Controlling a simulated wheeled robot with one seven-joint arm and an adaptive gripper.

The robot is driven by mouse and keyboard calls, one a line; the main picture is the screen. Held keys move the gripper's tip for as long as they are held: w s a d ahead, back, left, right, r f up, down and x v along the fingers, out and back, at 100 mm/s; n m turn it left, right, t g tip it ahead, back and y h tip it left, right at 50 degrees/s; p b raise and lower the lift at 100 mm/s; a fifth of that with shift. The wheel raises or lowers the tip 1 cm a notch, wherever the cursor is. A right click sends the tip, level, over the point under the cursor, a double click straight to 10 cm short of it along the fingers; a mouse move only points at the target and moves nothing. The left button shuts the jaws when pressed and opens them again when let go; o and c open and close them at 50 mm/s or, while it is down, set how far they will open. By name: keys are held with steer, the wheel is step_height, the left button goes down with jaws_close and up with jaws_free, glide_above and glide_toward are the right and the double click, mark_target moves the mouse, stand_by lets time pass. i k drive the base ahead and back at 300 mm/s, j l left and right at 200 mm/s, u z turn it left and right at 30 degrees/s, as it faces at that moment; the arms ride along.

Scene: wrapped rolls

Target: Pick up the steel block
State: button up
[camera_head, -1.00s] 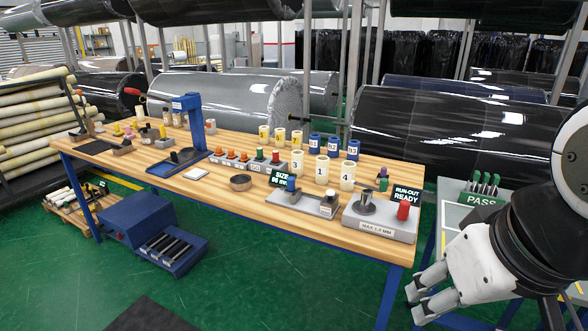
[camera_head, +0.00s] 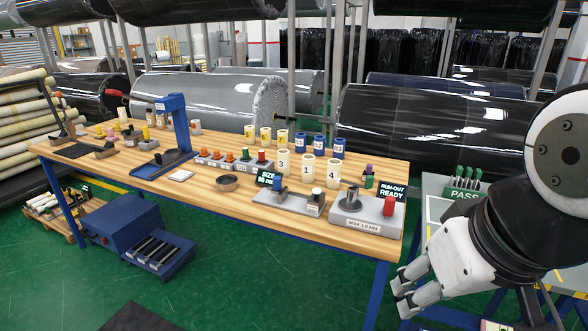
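No item on the wooden table (camera_head: 225,197) can be made out for certain as the steel block. A small grey block with a pale label (camera_head: 316,203) sits at the right end of the size gauge (camera_head: 282,199), near the table's front edge. I cannot tell whether either is steel. My gripper (camera_head: 406,289) is at the lower right, beyond the table's right end and away from these items. Its two pale fingers are apart, with nothing visible between them.
The run-out gauge (camera_head: 357,218) stands at the table's right end. Numbered cream rolls (camera_head: 306,171) and blue rolls (camera_head: 319,145) stand behind the gauges. A blue press (camera_head: 173,125) stands further left. A side table (camera_head: 437,186) with a PASS holder is at right. Green floor in front is mostly clear.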

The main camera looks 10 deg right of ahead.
mark_target(369, 171)
steer(key=i+j+z, duration=0.3)
steer(key=i+j, duration=0.3)
steer(key=i+j+z, duration=0.15)
steer(key=i+j, duration=0.2)
steer(key=i+j+z, duration=0.15)
steer(key=i+j, duration=0.15)
steer(key=i+j+z, duration=0.15)
steer(key=i+j, duration=0.15)
steer(key=j, duration=0.2)
steer(key=i+j+z, duration=0.15)
steer(key=j, duration=0.3)
steer(key=i+j+z, duration=0.15)
steer(key=i+j, duration=0.15)
steer(key=j, duration=0.15)
